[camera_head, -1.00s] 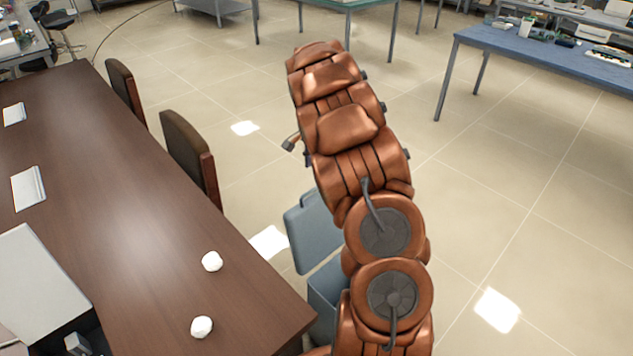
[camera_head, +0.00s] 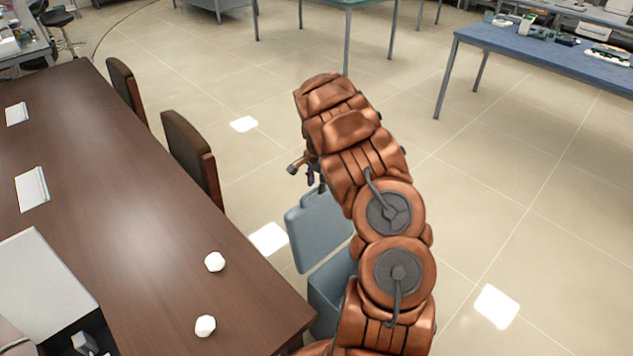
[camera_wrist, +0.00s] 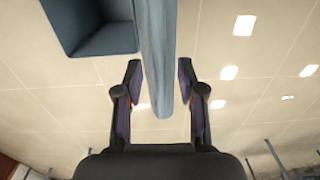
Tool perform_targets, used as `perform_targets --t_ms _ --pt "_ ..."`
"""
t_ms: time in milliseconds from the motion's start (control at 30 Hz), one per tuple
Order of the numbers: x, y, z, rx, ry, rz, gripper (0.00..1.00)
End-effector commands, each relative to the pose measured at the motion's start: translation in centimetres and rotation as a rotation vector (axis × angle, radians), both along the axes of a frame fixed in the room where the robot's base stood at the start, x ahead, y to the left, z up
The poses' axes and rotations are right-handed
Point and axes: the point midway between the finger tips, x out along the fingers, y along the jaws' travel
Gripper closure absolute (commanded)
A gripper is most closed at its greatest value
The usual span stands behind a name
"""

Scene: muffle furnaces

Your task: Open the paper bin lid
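The blue-grey paper bin (camera_head: 328,296) stands on the floor beside the table's right end, partly hidden by my arm. Its lid (camera_head: 318,232) is raised, standing steeply up from the bin. In the wrist view the bin's open hollow (camera_wrist: 92,25) shows at the upper left, and the lid (camera_wrist: 157,50) appears nearly edge-on. My gripper (camera_wrist: 160,75) is open, with one dark finger on each side of the lid. The fingers look apart from the lid, though contact is hard to judge. In the head view my gripper (camera_head: 315,180) is near the lid's top edge, mostly hidden by my arm.
A brown table (camera_head: 140,220) with two white crumpled balls (camera_head: 214,262) (camera_head: 205,326) stands left of the bin. Two chairs (camera_head: 190,155) (camera_head: 125,90) line its far side. A blue table (camera_head: 540,58) is at the upper right. The floor right of my arm is clear.

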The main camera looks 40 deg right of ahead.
Motion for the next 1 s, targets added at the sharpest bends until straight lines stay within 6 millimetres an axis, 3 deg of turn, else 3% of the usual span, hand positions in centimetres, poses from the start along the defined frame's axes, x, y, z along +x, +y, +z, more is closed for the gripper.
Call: perform_targets --t_ms 300,667,1000 --pt "0.00 0.02 -0.47 0.000 0.000 0.000 0.62" --pt "-0.02 0.04 -0.47 0.000 0.001 0.001 0.99" --pt "-0.03 0.04 -0.46 0.001 0.001 0.001 1.00"
